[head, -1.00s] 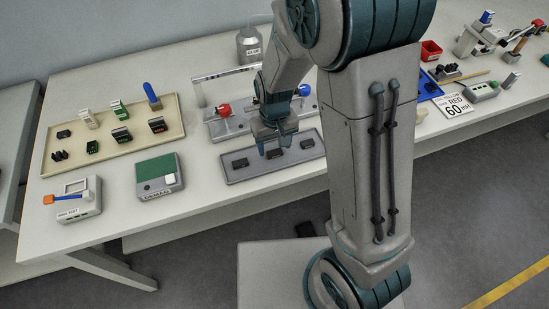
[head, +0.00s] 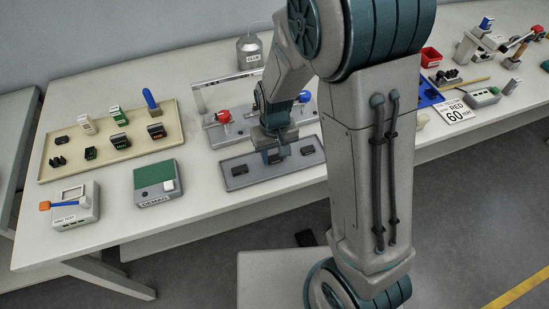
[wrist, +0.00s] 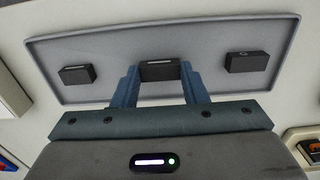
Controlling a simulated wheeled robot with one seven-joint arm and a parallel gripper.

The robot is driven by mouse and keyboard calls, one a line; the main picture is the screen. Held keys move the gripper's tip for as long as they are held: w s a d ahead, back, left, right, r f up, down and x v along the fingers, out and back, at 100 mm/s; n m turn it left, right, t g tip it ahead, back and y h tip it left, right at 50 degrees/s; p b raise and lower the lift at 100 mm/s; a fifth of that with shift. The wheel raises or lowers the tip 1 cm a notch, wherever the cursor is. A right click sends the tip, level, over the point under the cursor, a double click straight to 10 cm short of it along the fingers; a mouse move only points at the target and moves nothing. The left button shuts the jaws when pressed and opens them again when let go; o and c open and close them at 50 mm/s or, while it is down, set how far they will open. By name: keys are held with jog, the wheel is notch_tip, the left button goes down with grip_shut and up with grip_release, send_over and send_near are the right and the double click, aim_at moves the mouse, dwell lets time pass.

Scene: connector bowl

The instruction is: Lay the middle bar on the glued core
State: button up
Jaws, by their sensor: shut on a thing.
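Three small black bars lie in a row on a grey tray (head: 236,185). The left bar (head: 240,170) and right bar (head: 307,150) stand clear of my gripper. My gripper (head: 272,157) is down at the tray. In the wrist view its two blue-grey fingers (wrist: 160,66) are shut on the middle bar (wrist: 160,74), one at each end. I cannot tell whether the bar still touches the tray. Behind the tray is a grey fixture (head: 216,134) with red and blue knobs, partly hidden by my arm. I cannot make out a glued core.
A beige tray (head: 60,178) with several small parts lies at the left. A green-topped box (head: 155,177) and a white tester (head: 72,205) stand in front of it. A metal jar (head: 249,52) stands at the back.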

aim_at(275, 157)
jog(key=shift+r+p, duration=1.5)
jog(key=shift+r, duration=0.75)
jog(key=shift+f, duration=0.1)
